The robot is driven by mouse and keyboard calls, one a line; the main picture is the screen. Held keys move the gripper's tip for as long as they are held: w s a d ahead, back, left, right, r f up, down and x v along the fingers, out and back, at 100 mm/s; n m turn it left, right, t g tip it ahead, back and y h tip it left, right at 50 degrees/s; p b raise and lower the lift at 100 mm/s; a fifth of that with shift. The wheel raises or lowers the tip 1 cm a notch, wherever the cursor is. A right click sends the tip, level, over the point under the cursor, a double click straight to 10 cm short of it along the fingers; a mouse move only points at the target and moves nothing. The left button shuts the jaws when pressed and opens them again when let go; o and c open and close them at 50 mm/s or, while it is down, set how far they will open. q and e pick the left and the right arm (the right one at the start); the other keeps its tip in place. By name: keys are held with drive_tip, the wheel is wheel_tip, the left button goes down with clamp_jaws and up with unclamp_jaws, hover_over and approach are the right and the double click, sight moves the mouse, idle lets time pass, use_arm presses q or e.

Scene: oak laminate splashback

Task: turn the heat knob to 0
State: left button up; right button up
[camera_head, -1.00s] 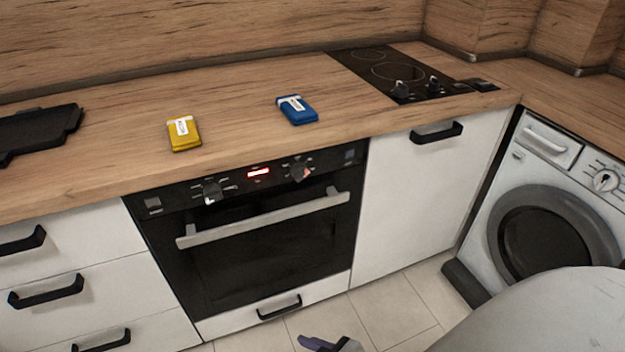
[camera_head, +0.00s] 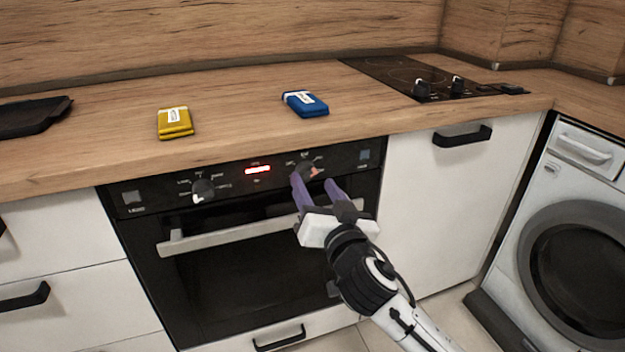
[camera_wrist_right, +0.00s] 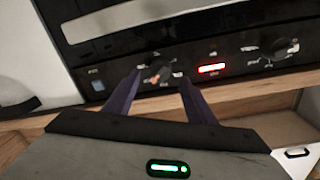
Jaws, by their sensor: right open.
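The oven's control panel has two dark round knobs. The right oven knob (camera_head: 307,169) has an orange mark; it also shows in the right wrist view (camera_wrist_right: 157,70). The left oven knob (camera_head: 203,189) stands across the red display. The print is too small to tell which is the heat knob or its setting. My right gripper (camera_head: 313,183) is open, its purple fingers pointing at the right oven knob. In the right wrist view the knob shows between the fingertips (camera_wrist_right: 159,80); I cannot tell whether they touch it. My left gripper is not in view.
The oven handle (camera_head: 215,236) juts out below the panel. On the worktop (camera_head: 235,110) lie a yellow packet (camera_head: 175,123) and a blue packet (camera_head: 305,103). A black hob (camera_head: 400,75) with its own knobs is at the back right. A washing machine (camera_head: 570,230) stands at right.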

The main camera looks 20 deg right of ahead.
sight(310, 177)
drive_tip(key=w, duration=0.2)
drive_tip(key=shift+w, duration=0.9)
drive_tip(key=c, duration=1)
drive_tip(key=shift+c, duration=0.2)
